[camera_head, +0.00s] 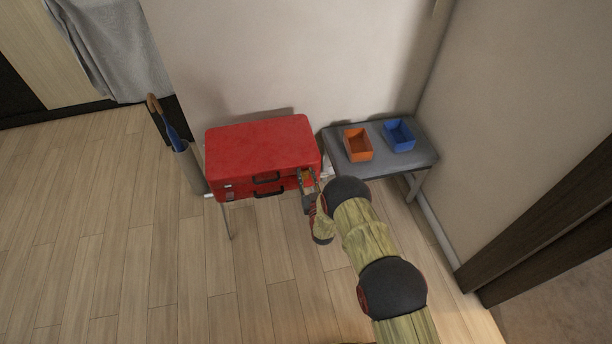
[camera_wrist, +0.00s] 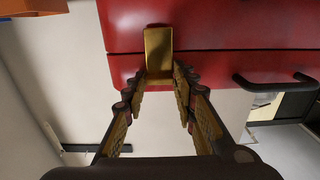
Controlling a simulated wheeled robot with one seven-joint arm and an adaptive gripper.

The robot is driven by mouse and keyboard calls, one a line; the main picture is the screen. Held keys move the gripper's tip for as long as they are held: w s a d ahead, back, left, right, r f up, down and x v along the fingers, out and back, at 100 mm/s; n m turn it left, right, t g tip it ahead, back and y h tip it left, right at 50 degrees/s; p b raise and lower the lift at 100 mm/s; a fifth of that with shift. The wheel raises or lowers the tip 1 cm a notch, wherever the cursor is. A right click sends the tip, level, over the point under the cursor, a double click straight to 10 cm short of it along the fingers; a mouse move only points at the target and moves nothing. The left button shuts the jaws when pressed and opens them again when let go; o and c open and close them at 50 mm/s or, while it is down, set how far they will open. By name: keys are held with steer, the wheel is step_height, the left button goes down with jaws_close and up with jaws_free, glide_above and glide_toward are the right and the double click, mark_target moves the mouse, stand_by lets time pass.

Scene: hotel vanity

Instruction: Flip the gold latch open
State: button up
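The red case (camera_head: 262,143) has a gold latch (camera_wrist: 158,48) on its front, near the right end in the head view. In the wrist view the latch is an upright gold plate across the seam between the red halves. My gripper (camera_wrist: 160,80) is at the latch's lower end, with its two fingers apart on either side of it. I cannot tell whether a finger touches the latch. In the head view my gripper (camera_head: 308,184) is at the case's front right corner and hides most of the latch.
A grey bench (camera_head: 420,157) on the right holds an orange bin (camera_head: 357,144) and a blue bin (camera_head: 399,135). An umbrella stand (camera_head: 190,168) is left of the case. Wood floor in front is clear.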

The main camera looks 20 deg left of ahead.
steer(key=c, duration=0.6)
jaws_close()
